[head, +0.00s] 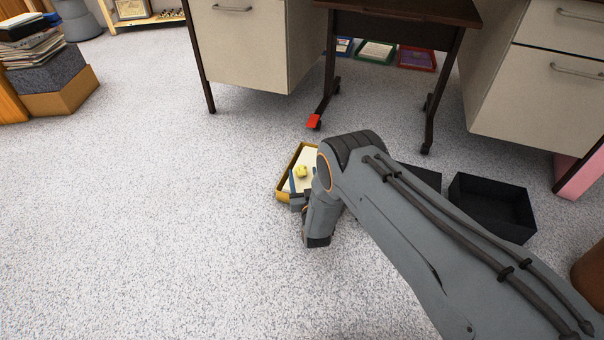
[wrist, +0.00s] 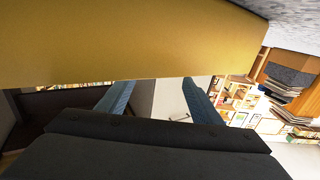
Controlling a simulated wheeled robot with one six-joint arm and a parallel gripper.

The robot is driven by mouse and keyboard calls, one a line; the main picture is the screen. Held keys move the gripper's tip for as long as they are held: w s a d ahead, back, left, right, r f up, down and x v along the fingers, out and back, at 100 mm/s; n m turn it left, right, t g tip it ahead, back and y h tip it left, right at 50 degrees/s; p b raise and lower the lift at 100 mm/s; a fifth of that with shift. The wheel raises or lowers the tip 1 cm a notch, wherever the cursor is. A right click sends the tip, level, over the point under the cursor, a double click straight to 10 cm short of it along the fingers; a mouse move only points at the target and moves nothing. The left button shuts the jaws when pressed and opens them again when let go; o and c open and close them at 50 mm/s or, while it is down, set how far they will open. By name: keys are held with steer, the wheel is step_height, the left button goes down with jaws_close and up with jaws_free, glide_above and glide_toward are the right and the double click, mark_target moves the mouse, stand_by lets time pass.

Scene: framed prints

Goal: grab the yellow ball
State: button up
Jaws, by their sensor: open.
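The small yellow ball (head: 302,171) rests on the pale face of a yellow-edged frame or shallow tray (head: 287,167) on the floor. My gripper (head: 300,186) is low at the near side of this frame, close to the ball; my arm hides part of it and the frame's right side. In the wrist view my gripper (wrist: 156,84) has its two blue fingers apart with nothing between them. A broad yellow surface (wrist: 130,40), seemingly the frame's side, fills the top of that view very close to the fingers. The ball is not visible there.
Black open boxes (head: 492,205) lie right of my arm. A desk (head: 400,15) with dark legs and cream drawers (head: 250,40) stands behind. A red item (head: 313,121) lies by a desk foot. Several framed prints (head: 376,52) lie beneath.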

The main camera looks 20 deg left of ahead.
mark_target(302, 171)
steer(key=b+x, duration=0.2)
steer(key=x, duration=0.1)
steer(key=shift+w+a+f, duration=0.1)
steer(key=shift+w+a, duration=0.05)
steer(key=shift+w, duration=0.1)
steer(key=shift+w+a, duration=0.3)
steer(key=shift+w, duration=0.15)
steer(key=shift+c, duration=0.5)
steer(key=c, duration=1)
